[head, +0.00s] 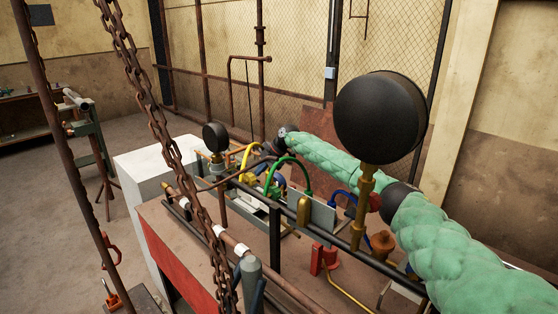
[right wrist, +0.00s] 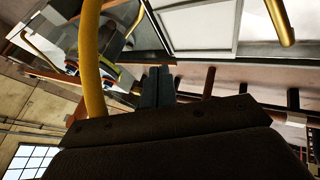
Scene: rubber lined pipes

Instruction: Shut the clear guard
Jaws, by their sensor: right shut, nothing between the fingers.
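My right gripper (right wrist: 157,86) is shut, its two blue-grey fingers together and nothing between them in the right wrist view. In the head view, my green-sleeved right arm reaches in from the right, and its gripper (head: 267,157) is partly hidden among the hoses over the bench. A see-through pane (right wrist: 50,42), possibly the clear guard, shows at upper left in the wrist view. A pale framed panel (right wrist: 205,24) lies beyond the fingers. I cannot tell from these views which is the guard or how far open it is. My left gripper is not in view.
A yellow hose (right wrist: 91,50) passes close left of the fingers. Green hose (head: 296,166), black gauge (head: 381,117) and grey box (head: 312,213) crowd the bench (head: 170,235). A rusty chain (head: 160,110) hangs in front. Open floor lies left.

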